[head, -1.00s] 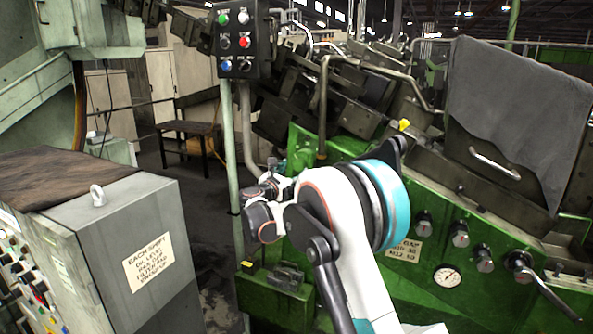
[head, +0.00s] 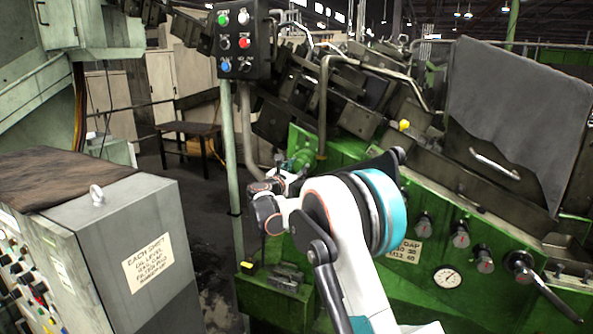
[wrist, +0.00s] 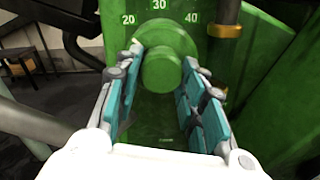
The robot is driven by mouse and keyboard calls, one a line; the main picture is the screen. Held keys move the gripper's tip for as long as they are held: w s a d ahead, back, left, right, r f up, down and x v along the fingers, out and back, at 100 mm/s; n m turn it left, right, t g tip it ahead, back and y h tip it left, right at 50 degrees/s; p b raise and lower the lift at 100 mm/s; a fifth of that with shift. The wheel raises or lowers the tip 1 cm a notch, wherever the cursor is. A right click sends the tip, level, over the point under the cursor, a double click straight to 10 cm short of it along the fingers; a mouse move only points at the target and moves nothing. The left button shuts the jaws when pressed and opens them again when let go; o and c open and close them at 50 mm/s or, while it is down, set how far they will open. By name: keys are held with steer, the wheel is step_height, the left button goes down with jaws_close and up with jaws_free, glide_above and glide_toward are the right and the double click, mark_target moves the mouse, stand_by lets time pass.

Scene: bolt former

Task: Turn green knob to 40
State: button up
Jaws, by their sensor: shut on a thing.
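The green knob (wrist: 161,70) is round with a raised middle and stands on a green panel below a printed scale. The scale reads 20 at left, 30 at top centre and 40 (wrist: 191,17) at right. In the head view the knob (head: 302,160) shows small behind my wrist, and my arm hides part of the area there.
A pipe with a brass collar (wrist: 224,31) stands just right of the scale. The green machine (head: 430,255) carries a gauge (head: 447,278) and several smaller knobs. A grey cabinet (head: 150,230) stands at left, and a control box (head: 241,43) sits on a post.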

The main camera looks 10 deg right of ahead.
steer(key=m+b, duration=0.1)
steer(key=m, duration=0.3)
steer(key=shift+m, duration=0.4)
steer(key=m, duration=0.4)
steer(key=shift+a+r+m, duration=0.1)
steer(key=shift+m, duration=0.2)
steer(key=m, duration=0.4)
steer(key=shift+w+b, duration=0.1)
steer(key=shift+b, duration=0.25)
steer(key=shift+r+m, duration=0.1)
steer(key=shift+m, duration=2.1)
steer(key=o, duration=1)
steer(key=shift+o, duration=0.2)
steer(key=shift+a, duration=0.1)
